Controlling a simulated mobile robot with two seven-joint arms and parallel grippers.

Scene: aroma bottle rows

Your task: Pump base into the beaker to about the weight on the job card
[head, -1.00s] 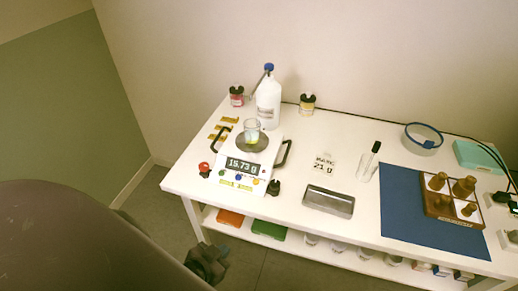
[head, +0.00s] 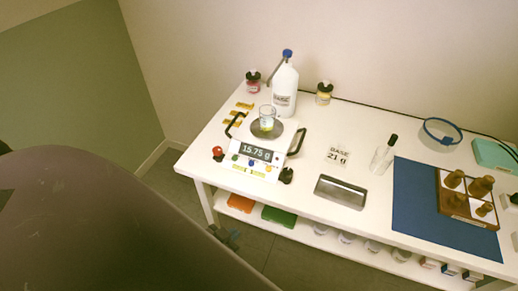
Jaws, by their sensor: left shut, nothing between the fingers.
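The glass beaker (head: 267,117) stands on the round pan of the scale (head: 249,160) and holds a little pale yellow liquid. The scale display (head: 256,151) reads 15.75 g. The white pump bottle (head: 284,92) labelled BASE, with a blue pump top (head: 287,53), stands right behind the beaker. Its spout points down and left, toward the space above the beaker. The job card (head: 338,155) reads BASE 21 g. My left gripper (head: 226,238) is low beside the table's front left, shut and empty, away from the bottle. My right gripper is out of view.
A metal tray (head: 341,191), a clear vial with a black cap (head: 382,157) and a blue mat (head: 420,205) with a wooden rack (head: 469,198) lie to the right. Small red (head: 253,82) and yellow (head: 324,92) jars flank the bottle. The table's front edge lies near my left gripper.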

